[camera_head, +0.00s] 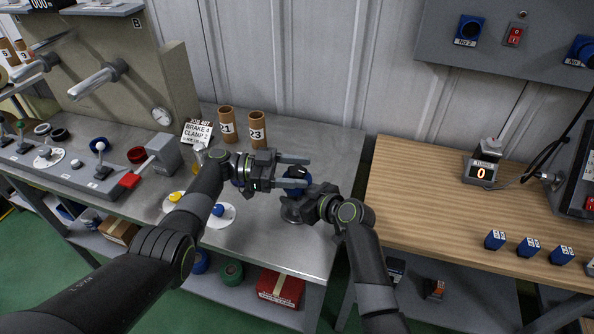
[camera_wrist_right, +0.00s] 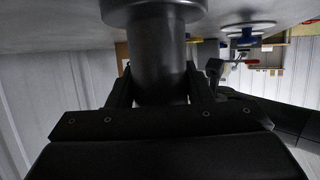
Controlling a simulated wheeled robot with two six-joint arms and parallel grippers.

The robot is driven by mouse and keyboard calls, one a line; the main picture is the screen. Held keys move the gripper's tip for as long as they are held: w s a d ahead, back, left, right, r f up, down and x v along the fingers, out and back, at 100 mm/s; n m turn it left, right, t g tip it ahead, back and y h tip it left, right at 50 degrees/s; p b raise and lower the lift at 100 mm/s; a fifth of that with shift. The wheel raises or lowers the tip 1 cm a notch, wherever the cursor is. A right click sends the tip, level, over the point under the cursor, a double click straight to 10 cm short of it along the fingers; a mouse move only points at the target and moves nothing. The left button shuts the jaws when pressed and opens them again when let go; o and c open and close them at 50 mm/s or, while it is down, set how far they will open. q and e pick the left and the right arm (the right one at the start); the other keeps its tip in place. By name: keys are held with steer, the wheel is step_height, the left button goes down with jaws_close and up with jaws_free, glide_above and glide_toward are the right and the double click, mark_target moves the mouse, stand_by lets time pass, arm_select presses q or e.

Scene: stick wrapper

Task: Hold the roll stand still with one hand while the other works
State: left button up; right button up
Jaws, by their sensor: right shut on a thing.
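The roll stand (camera_wrist_right: 157,55) shows in the right wrist view as a dark round post with a wider round base. My right gripper (camera_wrist_right: 160,88) is shut on this post, one finger on each side. In the head view my right gripper (camera_head: 305,203) reaches in from the right, low over the stand's grey base (camera_head: 291,214). A blue round piece (camera_head: 296,186) shows at the stand's top, partly hidden by the grippers. My left gripper (camera_head: 298,171) is open, its two fingers spread and pointing right, just above the blue piece. I cannot tell whether it touches it.
Two cardboard tubes (camera_head: 227,125) and a job sign (camera_head: 196,134) stand at the back of the metal table (camera_head: 330,150). White discs (camera_head: 220,214) with coloured knobs lie left of the stand. A wooden bench (camera_head: 420,205) with a counter (camera_head: 481,172) stands at right, across a gap.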

arm_select(q)
steer(key=w+a, duration=0.1)
steer(key=a, duration=1.1)
steer(key=shift+w, duration=0.15)
steer(key=s+d+f+n+t+y, duration=0.3)
steer(key=f+n+t, duration=0.15)
steer(key=t, duration=0.35)
steer(key=s+r+n+t, duration=0.4)
steer(key=s+r+t, duration=0.1)
steer(key=s, duration=0.1)
steer(key=shift+y, duration=0.4)
steer(key=x, duration=1.2)
steer(key=shift+w+a+f, duration=0.15)
steer(key=shift+f, duration=0.1)
